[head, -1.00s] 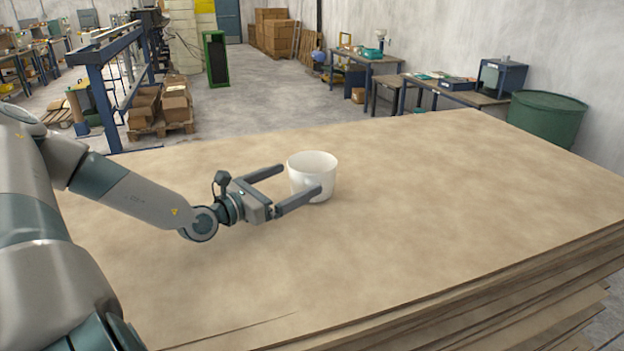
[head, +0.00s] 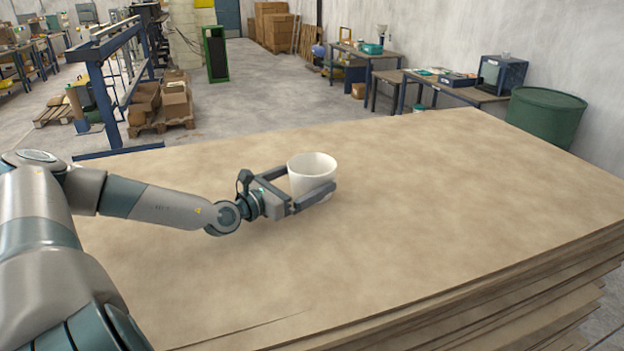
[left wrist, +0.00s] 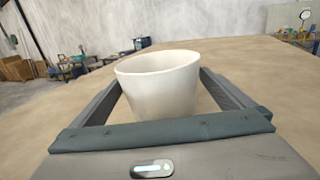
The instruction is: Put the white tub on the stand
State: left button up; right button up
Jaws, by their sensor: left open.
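The white tub (head: 312,165) stands upright on the broad tan top of a stack of sheets (head: 420,220). My left gripper (head: 311,179) is open around the tub, one finger along its near side and the other along its far side, partly hidden. In the left wrist view the tub (left wrist: 160,85) sits between the two open fingers, with small gaps visible beside it. I cannot make out a stand in these views. My right gripper is not in view.
The tan surface is clear to the right of the tub and in front of it. Its layered front edge drops away at the lower right. Beyond it stand a green drum (head: 545,118), worktables (head: 450,92) and a blue metal frame (head: 100,90).

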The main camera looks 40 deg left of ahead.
pick_arm(q)
jog(key=shift+w, duration=0.15)
dwell(0.4)
jog(key=c, duration=0.9)
jog(key=shift+r, duration=0.15)
jog(key=shift+c, duration=0.2)
jog(key=shift+r+b, duration=0.5)
jog(key=shift+r, duration=0.4)
jog(key=shift+r+b, duration=0.4)
jog(key=shift+r, duration=0.55)
jog(key=w+d+r+p, duration=0.1)
jog(key=w+d+r, duration=0.2)
jog(key=d+r, duration=0.4)
jog(key=d, duration=0.4)
jog(key=shift+w, duration=0.4)
